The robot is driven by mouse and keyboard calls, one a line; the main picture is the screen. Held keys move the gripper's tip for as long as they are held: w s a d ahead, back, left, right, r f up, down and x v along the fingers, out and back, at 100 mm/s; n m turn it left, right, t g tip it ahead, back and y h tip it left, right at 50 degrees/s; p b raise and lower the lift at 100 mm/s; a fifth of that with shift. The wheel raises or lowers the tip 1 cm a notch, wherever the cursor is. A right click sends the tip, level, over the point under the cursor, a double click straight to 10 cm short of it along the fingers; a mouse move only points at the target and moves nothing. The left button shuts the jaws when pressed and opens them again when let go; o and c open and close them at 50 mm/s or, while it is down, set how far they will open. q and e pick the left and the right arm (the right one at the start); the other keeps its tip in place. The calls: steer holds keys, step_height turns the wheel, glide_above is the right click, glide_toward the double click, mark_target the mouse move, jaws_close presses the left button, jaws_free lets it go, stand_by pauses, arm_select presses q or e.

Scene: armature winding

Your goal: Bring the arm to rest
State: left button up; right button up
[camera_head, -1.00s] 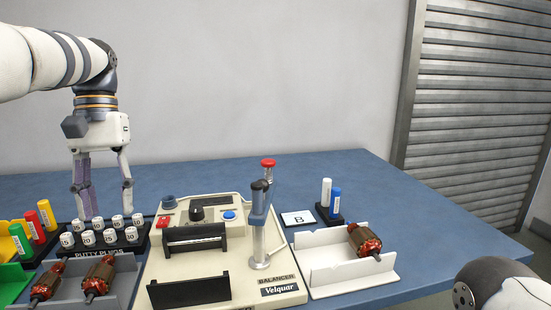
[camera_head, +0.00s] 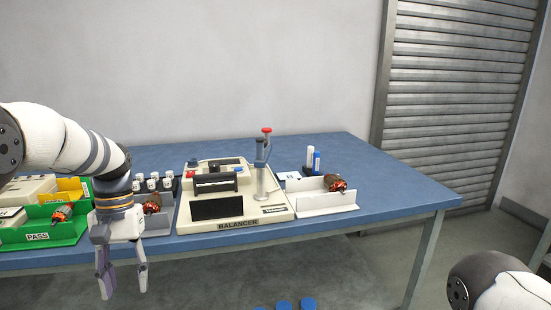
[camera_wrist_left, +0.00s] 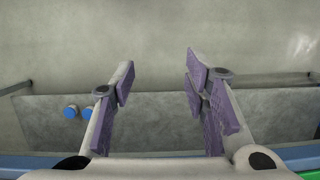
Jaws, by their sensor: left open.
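My left arm (camera_head: 60,140) comes in from the left in the head view. Its gripper (camera_head: 122,284) hangs pointing down in front of the table's near edge, open and empty. In the left wrist view the two purple-padded fingers (camera_wrist_left: 160,95) stand wide apart with nothing between them, over the grey floor. My right arm (camera_head: 500,290) shows only as a white and dark link at the lower right; its gripper is out of the picture.
The blue table (camera_head: 400,190) holds the balancer (camera_head: 240,208), a white tray (camera_head: 325,203) with an armature (camera_head: 336,184), and a green PASS bin (camera_head: 70,236) at left. White putty plugs (camera_head: 153,184) stand behind my arm. Blue round objects (camera_head: 284,305) are below. The table's right part is clear.

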arm_select(q)
steer(key=s+d+f+m, duration=0.1)
steer(key=s+f, duration=0.8)
steer(key=f, duration=0.2)
steer(key=s+d+f, duration=0.1)
steer(key=s+f, duration=0.8)
steer(key=f, duration=0.2)
steer(key=s+d, duration=0.2)
steer(key=s, duration=1)
steer(key=s+d+m, duration=0.1)
steer(key=s, duration=1.1)
steer(key=shift+d+f+p, duration=0.4)
steer(key=shift+p, duration=0.05)
steer(key=shift+s, duration=0.1)
